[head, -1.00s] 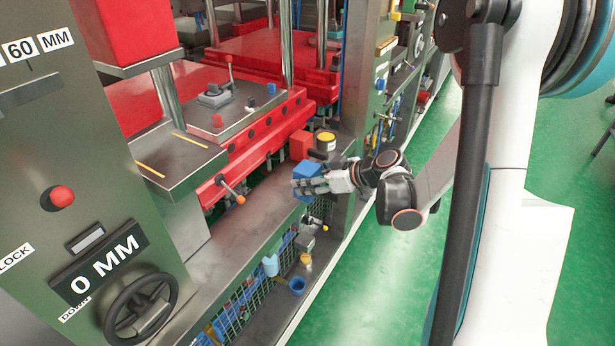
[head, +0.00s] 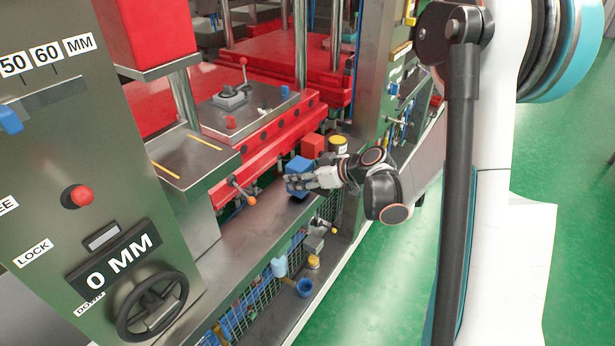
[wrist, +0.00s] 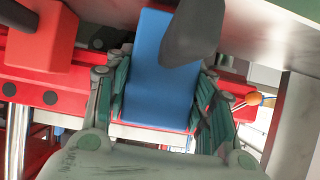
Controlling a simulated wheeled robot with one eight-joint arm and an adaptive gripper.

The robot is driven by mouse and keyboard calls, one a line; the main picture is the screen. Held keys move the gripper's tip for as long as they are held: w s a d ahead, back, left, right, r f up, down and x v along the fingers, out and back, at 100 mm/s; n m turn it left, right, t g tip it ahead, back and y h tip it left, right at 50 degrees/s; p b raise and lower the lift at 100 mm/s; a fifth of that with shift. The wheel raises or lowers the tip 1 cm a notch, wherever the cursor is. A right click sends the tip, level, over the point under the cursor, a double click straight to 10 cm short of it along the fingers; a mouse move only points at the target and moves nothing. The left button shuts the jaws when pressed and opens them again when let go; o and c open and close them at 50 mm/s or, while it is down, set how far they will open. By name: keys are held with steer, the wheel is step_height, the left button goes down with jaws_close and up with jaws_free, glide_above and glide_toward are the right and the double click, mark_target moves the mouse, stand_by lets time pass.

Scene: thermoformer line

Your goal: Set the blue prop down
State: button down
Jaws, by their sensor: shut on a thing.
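The blue prop (head: 299,166) is a box-like block held at the end of my arm in the head view. My gripper (head: 299,183) is shut on it, with fingers on both sides of the block in the wrist view (wrist: 160,75). The block is over or on the grey metal ledge (head: 262,222) in front of the red press bed. I cannot tell whether it touches the ledge. Part of the block is hidden by my fingers in the head view, and a dark blurred shape covers its upper right in the wrist view.
A red block (head: 312,145) stands just behind the blue prop, and a yellow-topped can (head: 338,142) is right of it. An orange-knobbed lever (head: 248,198) juts out at the left. The ledge toward the front left is clear. A blue cup (head: 304,287) sits lower down.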

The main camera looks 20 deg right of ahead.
mark_target(308, 168)
steer(key=shift+w+a+p, duration=0.25)
steer(key=shift+w+a, duration=0.65)
steer(key=shift+w, duration=0.3)
steer(key=shift+w+a+p, duration=0.2)
steer(key=shift+w+a, duration=0.7)
steer(key=shift+w, duration=0.3)
steer(key=shift+f+b, duration=0.5)
steer(key=c, duration=0.6)
jaws_free()
steer(key=shift+c, duration=0.2)
steer(key=shift+s+d, duration=0.1)
steer(key=v, duration=1.2)
